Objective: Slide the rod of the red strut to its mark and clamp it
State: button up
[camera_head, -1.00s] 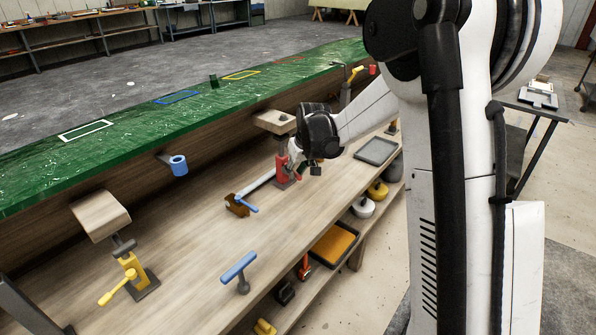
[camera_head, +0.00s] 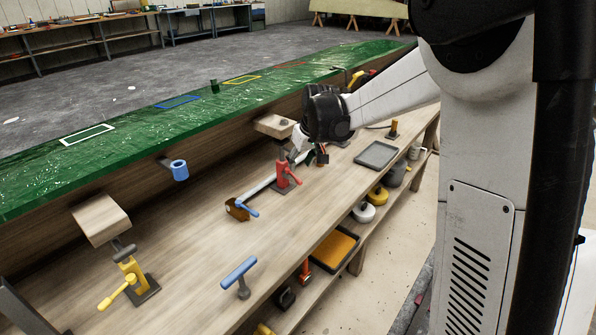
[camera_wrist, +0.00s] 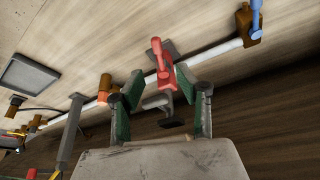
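I cannot make out the mark. My gripper (camera_head: 299,154) is close to the strut's upper end. In the wrist view, its green-padded fingers (camera_wrist: 160,103) are apart; nothing is visibly gripped. Contact with the strut cannot be told.
A long pale bar (camera_wrist: 222,48) runs behind the red clamp, with a blue-handled brown bracket (camera_head: 239,208) at one end. A yellow strut (camera_head: 133,275) stands left. A grey tray (camera_head: 376,154) lies right. The green hull panel (camera_head: 130,135) overhangs the bench behind.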

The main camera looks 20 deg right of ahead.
jog(key=shift+v, duration=2.4)
jog(key=shift+a, duration=0.1)
jog(key=s+a+r+m+t, duration=0.1)
jog(key=s+r, duration=0.2)
jog(key=s, duration=0.6)
jog(key=s+a+r, duration=0.2)
jog(key=s+r, duration=0.1)
jog(key=s, duration=0.5)
jog(key=s+a+f+m+t+h, duration=0.1)
jog(key=s+f, duration=0.2)
jog(key=s, duration=1.4)
jog(key=shift+a+f+t+p, duration=0.15)
jog(key=shift+t+p, duration=0.2)
jog(key=shift+t, duration=0.05)
